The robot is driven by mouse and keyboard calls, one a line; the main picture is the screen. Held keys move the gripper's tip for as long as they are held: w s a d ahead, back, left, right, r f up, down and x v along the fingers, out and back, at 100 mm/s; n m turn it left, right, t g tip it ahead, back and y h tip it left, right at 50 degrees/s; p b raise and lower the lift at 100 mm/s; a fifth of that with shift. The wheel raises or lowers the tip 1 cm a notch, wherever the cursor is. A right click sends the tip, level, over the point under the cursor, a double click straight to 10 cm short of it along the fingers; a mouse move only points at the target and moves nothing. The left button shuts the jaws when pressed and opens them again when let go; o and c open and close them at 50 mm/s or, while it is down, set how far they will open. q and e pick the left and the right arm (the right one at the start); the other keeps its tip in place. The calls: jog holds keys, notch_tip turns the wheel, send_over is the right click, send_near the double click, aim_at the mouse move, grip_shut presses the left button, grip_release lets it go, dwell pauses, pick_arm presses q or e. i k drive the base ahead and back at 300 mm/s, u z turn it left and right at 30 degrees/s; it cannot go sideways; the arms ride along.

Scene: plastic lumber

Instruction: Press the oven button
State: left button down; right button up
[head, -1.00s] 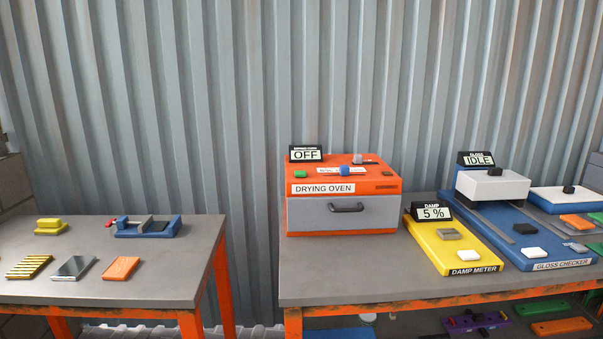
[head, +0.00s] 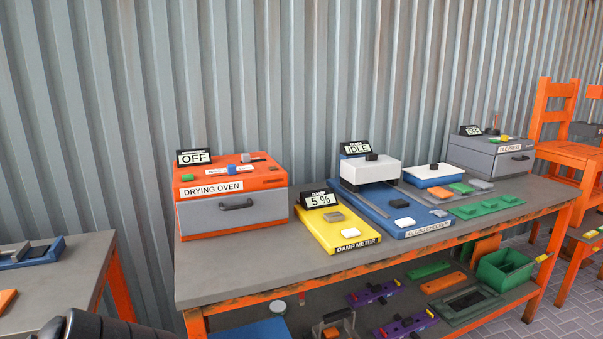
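The orange drying oven (head: 190,193) stands at the left end of the long grey bench, with its grey drawer (head: 225,216) shut. A small green button (head: 187,177) sits at the left of its top. The oven's display (head: 194,157) reads OFF. A dark part of my arm shows at the bottom left edge, away from the oven. Neither gripper's fingers are in view.
The yellow damp meter (head: 325,233), reading 5 %, and the blue gloss checker (head: 430,220), reading IDLE, stand right of the oven. A grey press is farther right. The bench (head: 225,280) is bare in front of the oven. Another table (head: 75,265) is at left.

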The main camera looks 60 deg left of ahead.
aim_at(187, 177)
jog(key=z, duration=1.3)
jog(key=k, duration=1.7)
jog(key=u, duration=2)
jog(key=i, duration=0.5)
